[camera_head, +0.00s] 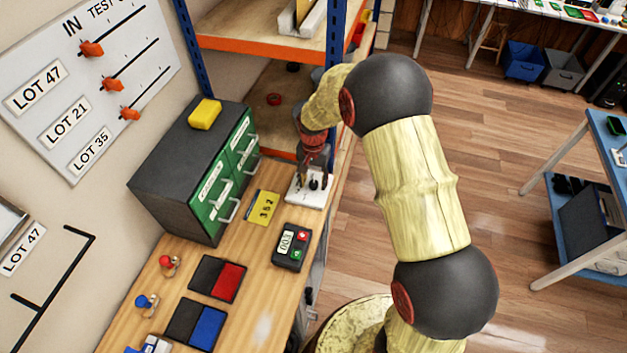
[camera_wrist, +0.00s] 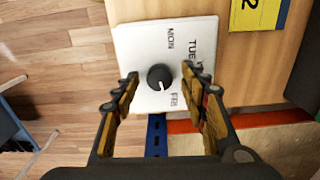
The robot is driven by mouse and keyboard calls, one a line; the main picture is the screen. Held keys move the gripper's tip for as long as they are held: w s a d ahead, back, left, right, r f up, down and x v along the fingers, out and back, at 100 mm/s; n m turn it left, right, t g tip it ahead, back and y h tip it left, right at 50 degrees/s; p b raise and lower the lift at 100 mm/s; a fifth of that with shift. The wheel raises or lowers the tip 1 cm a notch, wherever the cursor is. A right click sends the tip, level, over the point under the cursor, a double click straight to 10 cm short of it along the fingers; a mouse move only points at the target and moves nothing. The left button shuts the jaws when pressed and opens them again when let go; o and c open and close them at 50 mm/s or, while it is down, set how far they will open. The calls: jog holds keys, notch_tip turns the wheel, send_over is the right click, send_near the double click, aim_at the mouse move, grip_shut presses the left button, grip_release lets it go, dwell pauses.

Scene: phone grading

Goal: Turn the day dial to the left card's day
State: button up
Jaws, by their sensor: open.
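The day dial is a black round knob (camera_wrist: 159,75) on a white plate (camera_wrist: 135,45), at the middle of the wrist view. The plate reads MON, TUE and FRI, and the knob's white mark points towards FRI. In the head view the knob (camera_head: 313,185) is small on the bench's far end. My gripper (camera_wrist: 160,78) is open, with one finger on each side of the knob and visible gaps to it. In the head view my gripper (camera_head: 313,168) is just above the plate. I cannot make out a left card bearing a day.
A small keypad box (camera_head: 291,247) stands nearer. A dark cabinet with green drawers (camera_head: 180,160) and an orange-edged shelf (camera_head: 262,45) are close to my arm.

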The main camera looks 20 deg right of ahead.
jog(key=shift+c, duration=0.5)
grip_shut()
jog(key=n, duration=0.3)
jog(key=shift+n, duration=2.3)
jog(key=shift+r, duration=0.1)
jog(key=shift+o, duration=0.5)
grip_release()
